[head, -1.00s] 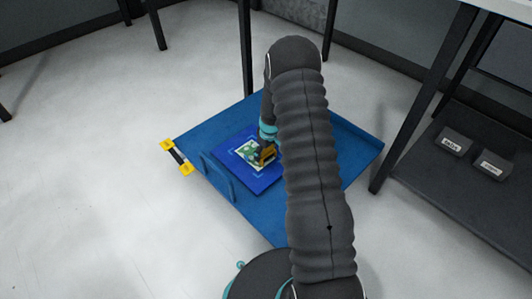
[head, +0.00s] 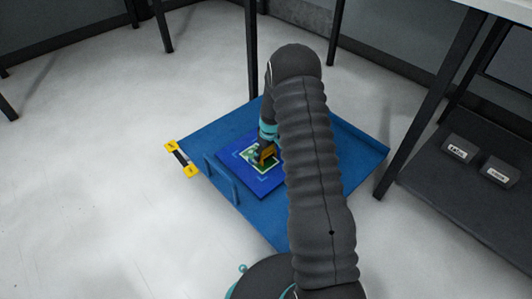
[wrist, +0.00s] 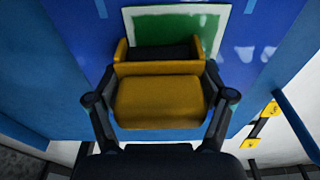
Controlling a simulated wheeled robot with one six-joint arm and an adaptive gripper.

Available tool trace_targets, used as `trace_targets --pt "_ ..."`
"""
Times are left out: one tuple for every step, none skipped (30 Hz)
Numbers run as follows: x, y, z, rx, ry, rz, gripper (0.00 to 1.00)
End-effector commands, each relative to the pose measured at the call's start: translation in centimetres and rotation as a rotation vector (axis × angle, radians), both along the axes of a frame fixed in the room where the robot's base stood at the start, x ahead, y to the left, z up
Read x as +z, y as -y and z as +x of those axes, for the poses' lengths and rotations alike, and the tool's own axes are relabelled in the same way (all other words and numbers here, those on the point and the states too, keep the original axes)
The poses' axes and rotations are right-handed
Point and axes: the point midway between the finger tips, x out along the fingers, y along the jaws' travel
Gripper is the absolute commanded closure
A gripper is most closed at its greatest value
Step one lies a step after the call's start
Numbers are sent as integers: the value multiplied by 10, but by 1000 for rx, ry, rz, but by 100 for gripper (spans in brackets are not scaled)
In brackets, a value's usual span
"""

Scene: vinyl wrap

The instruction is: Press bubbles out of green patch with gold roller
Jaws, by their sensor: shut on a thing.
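The green patch (head: 268,166) with a pale border lies on a darker blue panel on the blue platform. It also shows in the wrist view (wrist: 172,27). My gripper (head: 266,143) points down over the patch. In the wrist view my gripper (wrist: 160,98) is shut on the gold roller (wrist: 160,97), with a finger at each side. The roller (head: 267,153) is at the patch, and its dark part overlaps the green in the wrist view. Whether it touches the surface I cannot tell. The roller and gripper hide part of the patch, and no bubbles can be made out.
A blue upright handle (head: 221,180) stands at the platform's left side. A yellow-ended black bar (head: 182,158) lies beside the platform's left corner. A dark shelf at right holds two labelled boxes (head: 460,149). Dark table legs (head: 251,50) stand behind. The floor at left is clear.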

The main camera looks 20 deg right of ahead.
Motion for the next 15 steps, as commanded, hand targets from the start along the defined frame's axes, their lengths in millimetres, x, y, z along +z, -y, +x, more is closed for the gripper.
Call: trace_targets --pt "-2 -1 2 1 -1 0 47" --pt "-1 -2 3 1 -1 0 47" --pt "-2 -3 5 1 -1 0 47" --pt "-2 -3 7 1 -1 0 47" --pt "-2 -4 9 1 0 1 47" --pt "-1 -5 11 1 0 0 47" --pt "-1 -5 13 1 0 0 47" --pt "-1 -6 14 1 0 0 47" --pt "-1 -7 16 1 -1 -1 47" --pt "0 -7 16 1 -1 -1 47" --pt "0 -7 17 1 -1 -1 47" --pt "0 -7 17 0 -1 0 47" --pt "0 -7 17 0 -1 0 47" --pt "0 -7 17 0 -1 0 47" --pt "0 -7 17 0 -1 0 47"
